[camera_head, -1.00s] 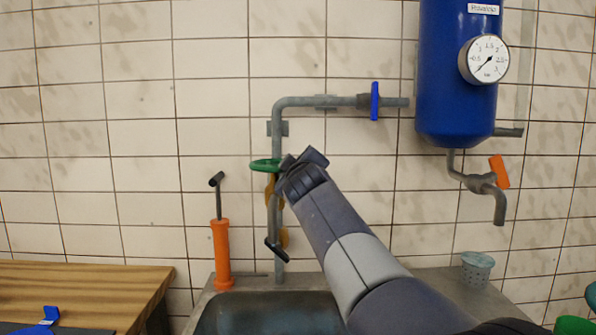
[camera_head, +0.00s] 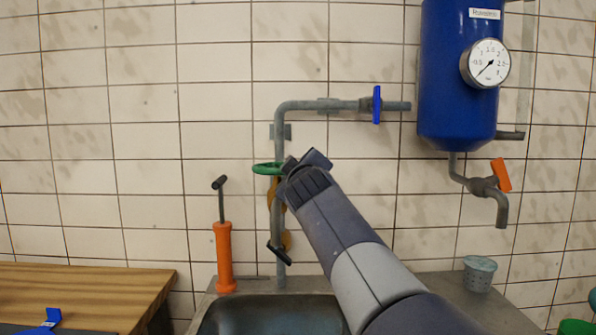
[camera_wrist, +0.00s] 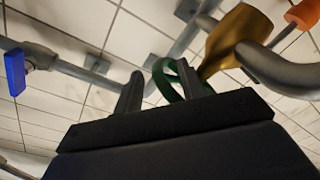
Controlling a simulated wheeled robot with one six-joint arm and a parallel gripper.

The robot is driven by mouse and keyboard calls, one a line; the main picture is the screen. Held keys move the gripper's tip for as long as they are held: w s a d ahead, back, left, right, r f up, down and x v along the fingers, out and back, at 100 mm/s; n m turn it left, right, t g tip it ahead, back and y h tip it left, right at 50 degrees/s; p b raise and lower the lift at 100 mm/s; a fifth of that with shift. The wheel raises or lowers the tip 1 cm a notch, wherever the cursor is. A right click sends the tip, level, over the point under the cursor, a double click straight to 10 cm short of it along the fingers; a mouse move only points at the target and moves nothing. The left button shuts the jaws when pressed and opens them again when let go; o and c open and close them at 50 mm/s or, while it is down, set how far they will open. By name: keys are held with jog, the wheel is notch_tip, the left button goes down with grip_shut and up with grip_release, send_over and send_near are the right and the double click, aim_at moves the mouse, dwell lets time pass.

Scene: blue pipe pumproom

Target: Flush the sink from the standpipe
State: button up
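The standpipe (camera_head: 280,140) is a grey pipe on the tiled wall above the steel sink (camera_head: 268,316). It carries a green handwheel (camera_head: 267,168), a brass valve body (camera_head: 285,240) and a grey spout with a black end, tilted over the sink. My gripper (camera_head: 304,162) is at the right side of the green handwheel and hides part of it. In the wrist view, my gripper's two fingers (camera_wrist: 160,90) stand apart with a gap between them. The green handwheel (camera_wrist: 165,80) shows at the right finger, partly behind it; I cannot tell whether they touch.
A blue-handled valve (camera_head: 377,104) sits on the horizontal pipe. A blue tank (camera_head: 457,90) with a gauge and an orange-handled tap (camera_head: 502,175) hangs at right. An orange hand pump (camera_head: 224,256) stands left of the sink, a grey cup (camera_head: 479,273) right. A wooden table (camera_head: 80,285) is at left.

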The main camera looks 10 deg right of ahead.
jog(key=s+a+b, duration=0.1)
jog(key=s, duration=0.8)
jog(key=shift+w, duration=0.15)
jog(key=shift+c, duration=0.2)
